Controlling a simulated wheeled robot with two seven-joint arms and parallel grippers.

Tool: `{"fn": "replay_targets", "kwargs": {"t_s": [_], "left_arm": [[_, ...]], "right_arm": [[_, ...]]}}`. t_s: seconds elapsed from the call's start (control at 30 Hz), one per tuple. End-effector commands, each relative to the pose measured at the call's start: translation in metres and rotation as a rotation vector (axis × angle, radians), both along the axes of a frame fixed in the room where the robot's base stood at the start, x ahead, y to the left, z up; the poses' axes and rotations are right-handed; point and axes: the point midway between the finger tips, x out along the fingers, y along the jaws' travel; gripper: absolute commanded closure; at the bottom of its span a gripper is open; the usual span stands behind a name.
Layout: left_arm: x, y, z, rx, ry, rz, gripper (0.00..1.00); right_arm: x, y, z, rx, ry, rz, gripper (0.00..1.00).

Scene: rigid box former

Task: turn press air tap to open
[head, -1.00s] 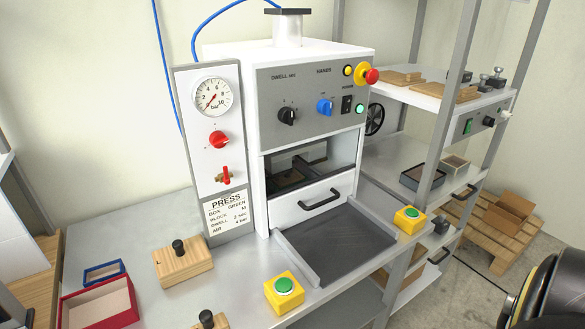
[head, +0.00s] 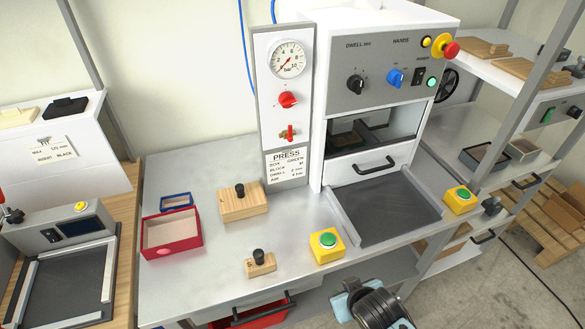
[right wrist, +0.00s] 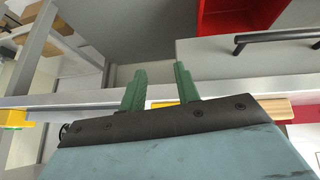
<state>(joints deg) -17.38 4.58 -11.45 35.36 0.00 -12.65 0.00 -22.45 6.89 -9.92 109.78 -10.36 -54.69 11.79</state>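The press air tap (head: 290,133) has a small red lever on a brass body. It sits low on the grey panel at the press's left side, and its lever looks upright in the head view. Above it are a red knob (head: 288,99) and a round pressure gauge (head: 288,59), whose needle points to the lower left. My right gripper (right wrist: 161,72) is open and empty, its two green fingers apart, near the bench's front edge. My right arm shows at the bottom of the head view, well below the tap. My left gripper is not in view.
A press label (head: 288,166) hangs under the tap. Wooden blocks with black knobs (head: 243,203), a red box (head: 172,233) and yellow button boxes (head: 327,245) stand on the bench (head: 215,270). The bench before the panel is partly clear. A red drawer (right wrist: 235,20) shows in the wrist view.

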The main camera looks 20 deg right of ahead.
Motion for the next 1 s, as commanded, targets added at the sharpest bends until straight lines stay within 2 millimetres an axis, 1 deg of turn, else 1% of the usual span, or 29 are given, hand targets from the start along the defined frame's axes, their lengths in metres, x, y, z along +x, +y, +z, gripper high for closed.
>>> {"fn": "replay_targets", "kwargs": {"t_s": [0.03, 0.07, 0.17, 0.2, 0.27, 0.3, 0.4, 0.6, 0.7, 0.83, 1.0], "left_arm": [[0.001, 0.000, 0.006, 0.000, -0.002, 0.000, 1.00], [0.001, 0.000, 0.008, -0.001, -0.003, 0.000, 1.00], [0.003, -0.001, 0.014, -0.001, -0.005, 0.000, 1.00], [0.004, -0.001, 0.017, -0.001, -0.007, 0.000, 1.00], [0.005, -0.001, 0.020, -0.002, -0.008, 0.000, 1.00], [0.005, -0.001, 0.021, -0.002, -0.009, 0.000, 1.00], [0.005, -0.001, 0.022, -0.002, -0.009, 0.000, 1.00], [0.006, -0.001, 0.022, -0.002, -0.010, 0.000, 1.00], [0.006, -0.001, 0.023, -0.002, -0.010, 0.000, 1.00], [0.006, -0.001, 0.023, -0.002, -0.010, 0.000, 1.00], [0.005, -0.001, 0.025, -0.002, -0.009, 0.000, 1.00]], "right_arm": [[0.006, -0.001, 0.026, -0.001, -0.034, -0.011, 0.68], [0.010, -0.002, 0.038, 0.000, -0.052, -0.020, 0.68], [0.025, -0.004, 0.084, 0.001, -0.140, -0.052, 0.68], [0.036, -0.005, 0.107, 0.003, -0.200, -0.070, 0.68], [0.056, -0.007, 0.137, 0.009, -0.306, -0.095, 0.68], [0.071, -0.007, 0.155, 0.014, -0.385, -0.107, 0.68], [0.100, -0.003, 0.184, 0.033, -0.548, -0.111, 0.68], [0.145, 0.014, 0.230, 0.081, -0.807, -0.052, 0.68], [0.160, 0.025, 0.247, 0.109, -0.903, -0.005, 0.68], [0.171, 0.035, 0.259, 0.134, -0.971, 0.040, 0.68], [0.186, 0.038, 0.262, 0.141, -0.986, 0.053, 0.68]]}}
